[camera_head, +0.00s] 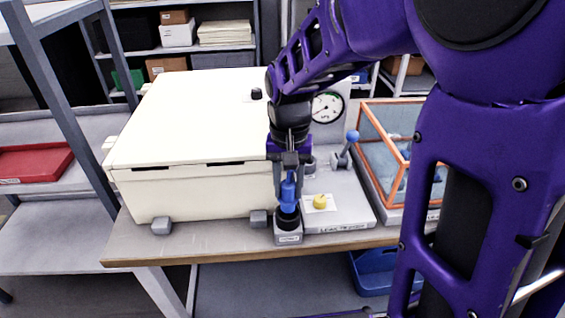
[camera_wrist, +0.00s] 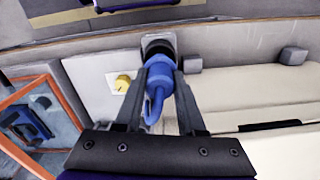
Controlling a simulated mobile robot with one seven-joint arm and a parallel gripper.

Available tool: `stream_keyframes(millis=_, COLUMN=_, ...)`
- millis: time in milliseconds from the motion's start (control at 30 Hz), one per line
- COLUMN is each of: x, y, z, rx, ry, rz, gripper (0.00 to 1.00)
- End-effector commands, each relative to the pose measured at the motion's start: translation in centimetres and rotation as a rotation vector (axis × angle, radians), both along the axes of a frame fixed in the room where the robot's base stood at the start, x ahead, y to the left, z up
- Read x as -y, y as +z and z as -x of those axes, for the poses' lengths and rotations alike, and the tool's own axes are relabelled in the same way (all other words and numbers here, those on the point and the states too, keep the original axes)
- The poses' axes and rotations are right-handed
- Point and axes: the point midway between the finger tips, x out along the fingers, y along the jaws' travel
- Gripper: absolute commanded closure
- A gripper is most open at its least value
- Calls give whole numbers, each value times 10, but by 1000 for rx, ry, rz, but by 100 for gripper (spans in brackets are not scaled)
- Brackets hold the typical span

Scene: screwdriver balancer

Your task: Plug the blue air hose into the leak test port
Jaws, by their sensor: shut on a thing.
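The blue air hose end (camera_head: 288,191) is a short blue connector between the fingers of my gripper (camera_head: 287,195). It stands upright over a black round seat on a small grey block (camera_head: 289,238) at the bench's front edge. Whether it is seated or just above cannot be told. In the wrist view the blue connector (camera_wrist: 160,75) has a curved blue tail, and my gripper (camera_wrist: 160,72) is shut on it. The grey leak tester (camera_head: 345,208), with a lettered front, lies right of the block. A yellow knob-like part (camera_head: 320,201) sits on its white label. I cannot make out the test port.
A large cream box (camera_head: 185,125) fills the bench to the left. A pressure gauge (camera_head: 326,107) and a blue-knobbed lever (camera_head: 351,137) stand behind the tester. An orange-framed clear case (camera_head: 395,170) is at right. A small grey block (camera_head: 258,218) is close left.

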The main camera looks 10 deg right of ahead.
Motion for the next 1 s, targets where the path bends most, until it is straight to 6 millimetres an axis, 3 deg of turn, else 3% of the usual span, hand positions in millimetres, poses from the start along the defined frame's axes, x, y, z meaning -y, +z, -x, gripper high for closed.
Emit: stream_keyframes(millis=1000, x=0, y=-26, z=0, rx=-1, ry=0, rz=0, gripper=100)
